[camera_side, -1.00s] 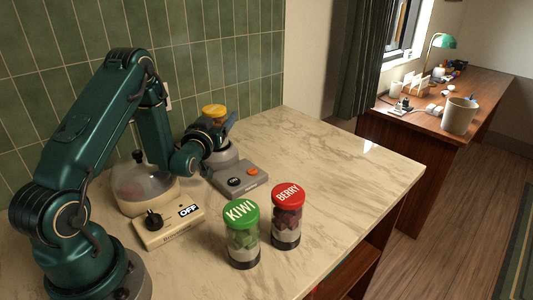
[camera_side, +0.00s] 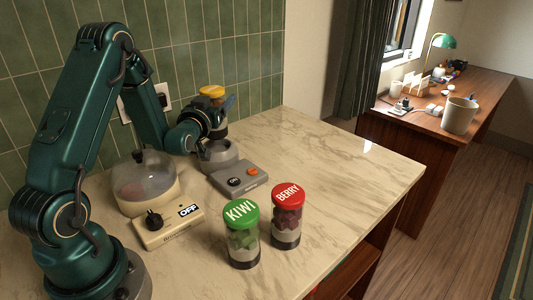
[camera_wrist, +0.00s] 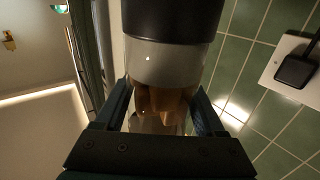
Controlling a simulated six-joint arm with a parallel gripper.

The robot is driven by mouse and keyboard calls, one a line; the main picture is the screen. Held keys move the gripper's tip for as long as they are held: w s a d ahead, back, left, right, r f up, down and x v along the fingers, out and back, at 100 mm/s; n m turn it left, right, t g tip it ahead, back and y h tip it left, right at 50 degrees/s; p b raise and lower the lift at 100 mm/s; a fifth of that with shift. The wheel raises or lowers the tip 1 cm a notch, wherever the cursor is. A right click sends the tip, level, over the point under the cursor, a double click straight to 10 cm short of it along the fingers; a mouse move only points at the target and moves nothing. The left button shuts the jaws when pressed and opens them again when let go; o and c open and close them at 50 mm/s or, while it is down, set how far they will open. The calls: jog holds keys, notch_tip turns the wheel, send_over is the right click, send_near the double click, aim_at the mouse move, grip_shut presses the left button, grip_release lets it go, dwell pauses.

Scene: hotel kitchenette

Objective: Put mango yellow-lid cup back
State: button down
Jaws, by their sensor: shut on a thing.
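The mango cup with the yellow lid (camera_side: 212,92) is upright above the grey blender base (camera_side: 220,162) near the tiled wall. My gripper (camera_side: 212,120) is shut on the cup's side. In the wrist view the cup (camera_wrist: 167,62) shows its black bottom and pale band, with clear walls and orange-brown contents between my gripper's jaws (camera_wrist: 160,112). The lid is out of the wrist view. A small gap seems to show between cup and base, partly hidden by my gripper.
A kiwi cup with a green lid (camera_side: 242,238) and a berry cup with a red lid (camera_side: 286,222) stand at the counter's front. A domed steamer (camera_side: 145,190) reading OFF stands beside my arm. The counter's right side (camera_side: 350,170) is clear.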

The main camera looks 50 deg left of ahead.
jog(key=d+r+m+t+h, duration=0.1)
jog(key=d+r, duration=0.2)
jog(key=r, duration=0.6)
jog(key=shift+s+d+r+m+t+h, duration=0.85)
jog(key=shift+d+m+h, duration=1.25)
jog(key=shift+d, duration=2.45)
jog(key=shift+s+d+r+m+t+h, duration=0.55)
jog(key=shift+s+d+r+m+h, duration=0.6)
jog(key=shift+d+h, duration=2.6)
jog(key=w+a+n+g+y, duration=0.1)
jog(key=w+a+n+y, duration=0.3)
jog(key=a+y, duration=0.4)
jog(key=a+f+n+g+y, duration=0.2)
jog(key=a+f+n+y, duration=0.1)
jog(key=a+f, duration=0.5)
jog(key=a+y, duration=0.1)
jog(key=a, duration=0.2)
jog(key=shift+a+g+y, duration=0.3)
jog(key=shift+g+y, duration=0.05)
jog(key=shift+g, duration=0.05)
